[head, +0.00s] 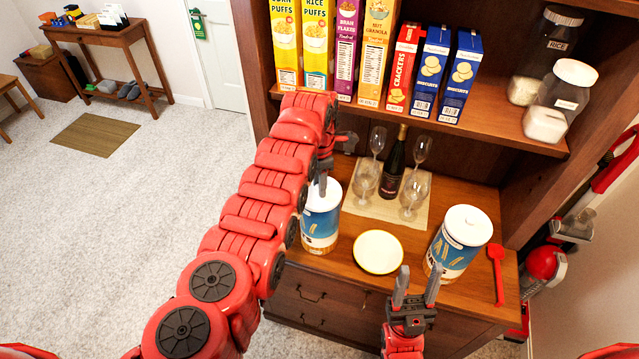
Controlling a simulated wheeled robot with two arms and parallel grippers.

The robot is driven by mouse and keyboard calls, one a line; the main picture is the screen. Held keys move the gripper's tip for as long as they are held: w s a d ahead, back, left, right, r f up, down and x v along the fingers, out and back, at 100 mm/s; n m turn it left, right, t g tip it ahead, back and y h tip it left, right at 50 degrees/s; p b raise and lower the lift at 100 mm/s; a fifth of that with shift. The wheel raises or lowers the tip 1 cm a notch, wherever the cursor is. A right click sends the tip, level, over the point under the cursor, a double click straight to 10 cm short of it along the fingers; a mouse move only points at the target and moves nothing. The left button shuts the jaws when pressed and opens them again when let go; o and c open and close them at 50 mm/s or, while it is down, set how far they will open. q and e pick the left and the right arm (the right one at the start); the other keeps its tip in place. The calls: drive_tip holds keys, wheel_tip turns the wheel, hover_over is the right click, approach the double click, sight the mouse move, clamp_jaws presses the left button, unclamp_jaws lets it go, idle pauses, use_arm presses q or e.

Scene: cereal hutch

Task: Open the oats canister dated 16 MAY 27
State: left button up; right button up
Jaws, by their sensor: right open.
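Two blue-and-white oats canisters with white lids stand on the hutch counter. One canister (320,228) is left of the plate, its lid partly hidden by my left gripper. The other canister (458,246) is on the right, its lid in place. The date print on both is too small to read. My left gripper (323,182) points down at the left canister's lid; whether it touches is unclear, and its jaw opening is hidden. My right gripper (418,276) is open and empty, pointing up in front of the counter, just left of the right canister.
A yellow-rimmed plate (378,252) lies between the canisters. Behind it, a dark bottle (393,165) and several glasses stand on a mat (345,203). A red scoop (496,272) lies at right. Cereal boxes (315,45) and jars (560,100) fill the shelf above.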

use_arm(q)
clamp_jaws()
drive_tip(key=shift+r, duration=0.15)
drive_tip(key=shift+r, duration=2.35)
